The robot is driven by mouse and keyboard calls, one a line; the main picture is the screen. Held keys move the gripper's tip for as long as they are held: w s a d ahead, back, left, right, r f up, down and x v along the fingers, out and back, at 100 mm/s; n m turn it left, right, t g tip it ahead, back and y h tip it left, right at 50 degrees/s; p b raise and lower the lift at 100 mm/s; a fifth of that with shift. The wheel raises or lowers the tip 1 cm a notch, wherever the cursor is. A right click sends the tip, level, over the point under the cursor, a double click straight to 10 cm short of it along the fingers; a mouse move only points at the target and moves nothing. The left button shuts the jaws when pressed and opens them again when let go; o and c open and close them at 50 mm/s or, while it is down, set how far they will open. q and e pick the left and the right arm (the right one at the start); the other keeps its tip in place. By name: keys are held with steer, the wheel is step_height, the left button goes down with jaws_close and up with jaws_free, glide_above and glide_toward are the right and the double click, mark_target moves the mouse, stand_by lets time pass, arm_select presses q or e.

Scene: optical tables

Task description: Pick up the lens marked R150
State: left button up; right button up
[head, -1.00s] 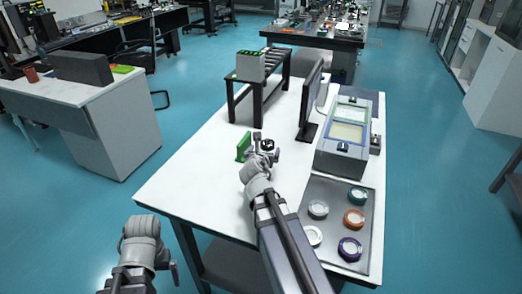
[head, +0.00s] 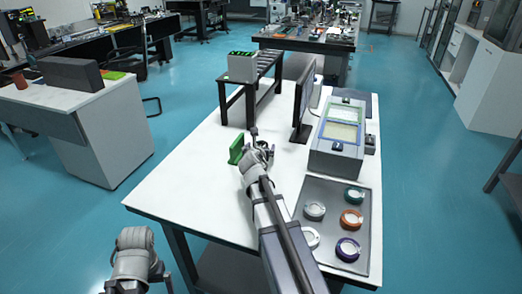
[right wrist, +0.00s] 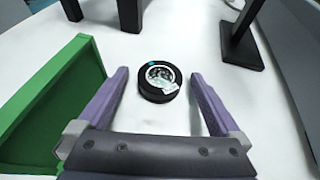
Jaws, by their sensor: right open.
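In the right wrist view a round lens in a black ring (right wrist: 160,82) lies on the white table, with a small white label whose marking is too small to read. My right gripper (right wrist: 158,108) is open and empty; its two purple fingers point toward the lens, one on either side in the picture. In the head view the right gripper (head: 262,147) is over the table beside a green upright piece (head: 236,150), and the black-ringed lens cannot be made out there. My left arm's end is at the bottom left; its fingers are not clear.
A grey tray (head: 324,190) at the right holds several lenses with coloured rings. A dark monitor (head: 304,105), a grey box with lit panels (head: 340,135) and a small black rack (head: 235,108) stand farther back. The table's left front is bare.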

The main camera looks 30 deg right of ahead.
steer(key=shift+c, duration=0.2)
steer(key=c, duration=1.4)
steer(key=shift+r, duration=0.15)
step_height(320, 180, up, 10)
steer(key=p, duration=1)
